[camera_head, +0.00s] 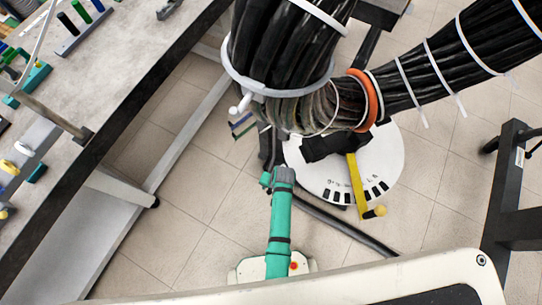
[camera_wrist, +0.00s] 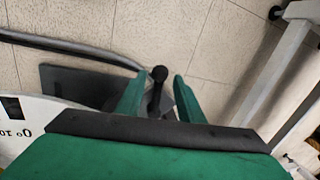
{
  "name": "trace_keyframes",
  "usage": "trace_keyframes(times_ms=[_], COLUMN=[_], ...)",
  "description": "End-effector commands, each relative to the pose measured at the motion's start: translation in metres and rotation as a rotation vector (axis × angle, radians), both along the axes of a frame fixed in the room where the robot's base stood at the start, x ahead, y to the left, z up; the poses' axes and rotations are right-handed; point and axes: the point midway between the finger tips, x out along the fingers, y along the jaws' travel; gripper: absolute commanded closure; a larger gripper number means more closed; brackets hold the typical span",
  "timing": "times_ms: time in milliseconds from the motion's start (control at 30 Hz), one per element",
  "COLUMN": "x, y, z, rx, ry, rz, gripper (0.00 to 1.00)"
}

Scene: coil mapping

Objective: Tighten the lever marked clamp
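In the wrist view, a dark lever with a round black knob (camera_wrist: 159,74) stands between the two green fingers of my gripper (camera_wrist: 157,88). The fingers are apart, one on each side of the lever, with gaps visible near the knob. A dark plate (camera_wrist: 75,82) lies behind it. No clamp marking is readable. In the head view, my green arm reaches up to the left side of a round white dial plate (camera_head: 319,183). A yellow lever with a ball knob (camera_head: 357,185) lies over the dial, to the right of my arm.
A thick black cable bundle (camera_head: 440,75) hangs over the dial, with an orange band (camera_head: 367,98) around it. A workbench (camera_head: 130,55) with tools is at left. A dark frame (camera_head: 506,195) stands at right. Tiled floor is open between.

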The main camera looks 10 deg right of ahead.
Motion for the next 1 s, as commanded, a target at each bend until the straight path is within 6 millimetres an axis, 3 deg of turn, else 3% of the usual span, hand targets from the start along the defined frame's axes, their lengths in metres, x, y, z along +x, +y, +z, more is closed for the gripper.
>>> trace_keyframes(times_ms=[267, 700, 1000], x=[0.001, -0.006, -0.010], y=[-0.002, -0.012, -0.020], z=[0.006, 0.079, 0.105], rx=[-0.001, -0.002, -0.001], ry=[-0.003, -0.003, -0.001], rz=[-0.001, 0.003, -0.004], gripper=[0.66, 0.66, 0.66])
